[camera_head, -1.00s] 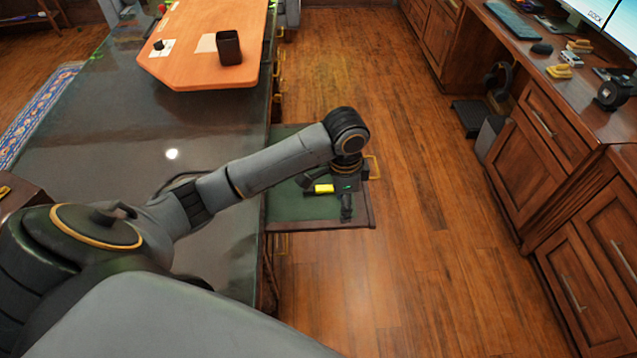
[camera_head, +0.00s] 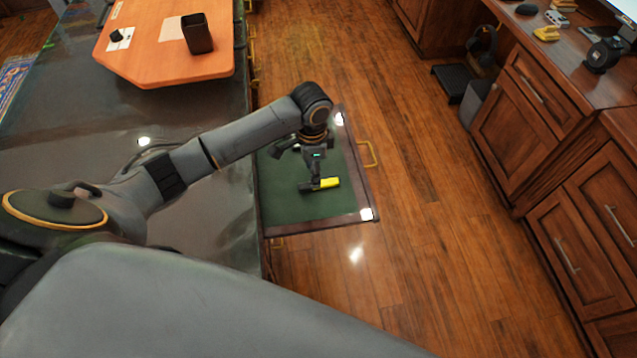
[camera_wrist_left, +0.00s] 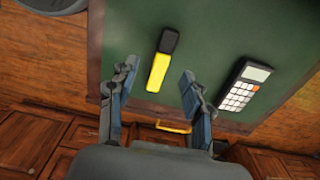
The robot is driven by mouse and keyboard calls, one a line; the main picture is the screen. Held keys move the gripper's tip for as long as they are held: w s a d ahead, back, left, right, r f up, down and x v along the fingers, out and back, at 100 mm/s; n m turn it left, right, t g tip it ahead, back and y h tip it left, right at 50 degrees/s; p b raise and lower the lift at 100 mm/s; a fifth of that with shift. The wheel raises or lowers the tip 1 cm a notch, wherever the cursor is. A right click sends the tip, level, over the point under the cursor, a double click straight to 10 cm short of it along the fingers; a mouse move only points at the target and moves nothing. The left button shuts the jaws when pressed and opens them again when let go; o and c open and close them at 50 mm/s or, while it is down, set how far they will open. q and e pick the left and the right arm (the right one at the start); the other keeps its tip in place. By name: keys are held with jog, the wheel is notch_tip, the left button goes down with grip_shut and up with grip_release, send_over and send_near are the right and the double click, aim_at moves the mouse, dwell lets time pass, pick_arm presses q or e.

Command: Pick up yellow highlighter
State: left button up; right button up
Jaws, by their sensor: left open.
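The yellow highlighter (camera_head: 330,183) with a black cap lies on the green bottom of a pulled-out drawer (camera_head: 280,207). In the left wrist view the highlighter (camera_wrist_left: 158,72) lies between my two fingers, its cap pointing up and away. My left gripper (camera_head: 316,180) is open above the drawer, at the highlighter's capped end in the head view. In the left wrist view its fingers (camera_wrist_left: 158,76) stand apart on either side, with a gap on both sides. I cannot tell the exact height above the highlighter. My right gripper is in neither view.
The drawer rim and handle (camera_head: 367,153) jut over the wood floor. A dark counter (camera_head: 70,150) runs at left, a black cup (camera_head: 196,34) on its orange board.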

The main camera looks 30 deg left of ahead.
aim_at(303, 187)
pick_arm(q)
jog(key=shift+a+f, duration=0.1)
jog(key=shift+f, duration=0.55)
notch_tip(303, 187, down, 4)
jog(key=shift+w+a+f, duration=0.1)
jog(key=shift+w+f, duration=0.05)
jog(key=shift+f, duration=0.2)
jog(key=shift+c, duration=1.1)
jog(key=c, duration=0.8)
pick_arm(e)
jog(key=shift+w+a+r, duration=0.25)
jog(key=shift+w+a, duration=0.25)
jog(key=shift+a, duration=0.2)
